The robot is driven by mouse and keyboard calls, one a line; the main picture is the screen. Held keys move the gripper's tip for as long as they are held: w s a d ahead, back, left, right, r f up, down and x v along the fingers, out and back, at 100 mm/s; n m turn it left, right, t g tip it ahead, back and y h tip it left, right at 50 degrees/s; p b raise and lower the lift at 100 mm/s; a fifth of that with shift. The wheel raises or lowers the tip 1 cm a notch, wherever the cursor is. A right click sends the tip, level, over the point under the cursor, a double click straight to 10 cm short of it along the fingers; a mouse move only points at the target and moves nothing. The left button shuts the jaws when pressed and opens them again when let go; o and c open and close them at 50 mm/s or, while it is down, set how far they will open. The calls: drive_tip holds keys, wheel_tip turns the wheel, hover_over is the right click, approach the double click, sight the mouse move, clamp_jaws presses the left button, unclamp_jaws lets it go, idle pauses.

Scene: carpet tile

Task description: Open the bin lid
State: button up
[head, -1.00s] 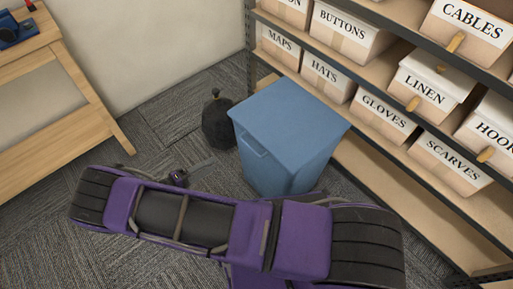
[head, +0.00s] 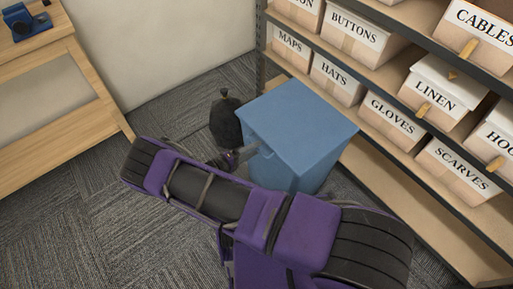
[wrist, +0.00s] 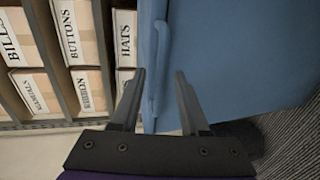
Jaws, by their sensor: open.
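The blue bin (head: 303,120) stands on the carpet with its flat lid shut. Its bar handle is on the side facing my arm, and it shows in the wrist view as an upright blue bar (wrist: 161,55). My gripper (wrist: 160,76) is open, with one dark finger on each side of the handle's lower end in that picture. I cannot tell whether either finger touches it. In the head view my gripper (head: 243,156) is small and partly hidden beside the bin's front left edge. My purple arm hides the lower part of the bin.
A dark tied bag (head: 226,120) stands just left of the bin. A shelf rack with labelled boxes (head: 393,121) is close on the right. A wooden table (head: 90,85) stands at the left by the wall. Carpet (head: 80,215) is clear at lower left.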

drive_tip(key=shift+x, duration=0.9)
drive_tip(key=shift+a, duration=0.1)
clamp_jaws()
idle(0.7)
